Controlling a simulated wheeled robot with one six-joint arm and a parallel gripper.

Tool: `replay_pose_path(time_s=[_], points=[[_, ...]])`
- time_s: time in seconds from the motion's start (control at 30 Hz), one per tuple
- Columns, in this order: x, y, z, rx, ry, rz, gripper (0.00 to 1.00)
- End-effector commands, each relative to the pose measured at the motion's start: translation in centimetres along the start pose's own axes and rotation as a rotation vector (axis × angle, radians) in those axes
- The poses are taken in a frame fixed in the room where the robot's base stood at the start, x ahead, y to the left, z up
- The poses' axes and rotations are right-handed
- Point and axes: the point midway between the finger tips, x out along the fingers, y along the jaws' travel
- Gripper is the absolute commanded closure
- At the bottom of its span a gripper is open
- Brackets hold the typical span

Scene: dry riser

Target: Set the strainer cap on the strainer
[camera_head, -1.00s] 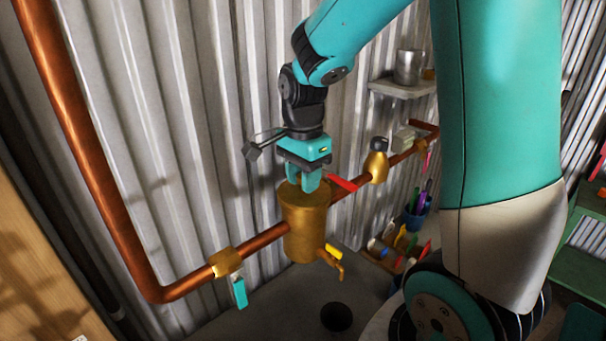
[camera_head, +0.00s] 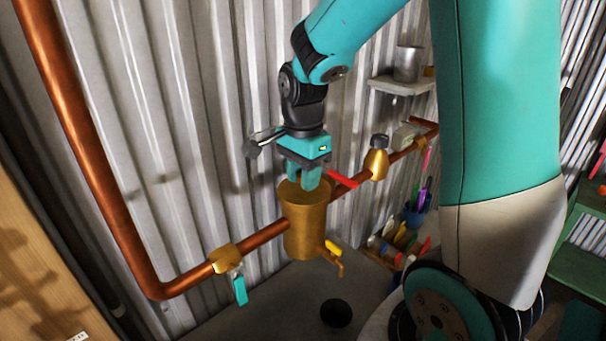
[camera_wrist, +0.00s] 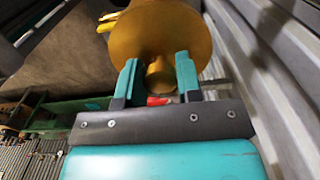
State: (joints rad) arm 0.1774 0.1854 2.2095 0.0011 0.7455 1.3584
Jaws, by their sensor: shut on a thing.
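The strainer (camera_head: 305,228) is an upright brass cylinder set in the copper pipe along the wall, in the head view. My gripper (camera_head: 304,184) points down at its top, with its teal fingers shut on the knob of the strainer cap (camera_wrist: 165,30). In the wrist view the cap is a round brass disc with a short central knob, held between the two fingers of my gripper (camera_wrist: 158,80). The cap appears in line with the strainer top. I cannot tell whether it is seated or slightly above, as the fingers hide part of the rim.
A teal-handled valve (camera_head: 238,285) is on the copper pipe (camera_head: 188,284) to the left. A red lever (camera_head: 341,179) and a brass fitting (camera_head: 376,162) are to the right. A shelf (camera_head: 402,86) holds a metal cup (camera_head: 407,63). The corrugated wall (camera_head: 200,130) is close behind.

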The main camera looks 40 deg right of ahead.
Motion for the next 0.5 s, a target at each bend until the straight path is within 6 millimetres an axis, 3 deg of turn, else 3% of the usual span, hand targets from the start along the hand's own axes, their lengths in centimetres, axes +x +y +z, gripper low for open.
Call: replay_pose_path(time_s=[0.03, 0.07, 0.17, 0.5], points=[[0.20, 0.09, 0.02, 0.000, -0.001, 0.004, 0.98], [0.21, 0.10, 0.02, 0.000, -0.001, 0.005, 0.63], [0.21, 0.10, 0.02, 0.000, -0.001, 0.005, 0.40], [-0.09, 0.03, 0.01, 0.000, 0.000, 0.002, 0.37]])
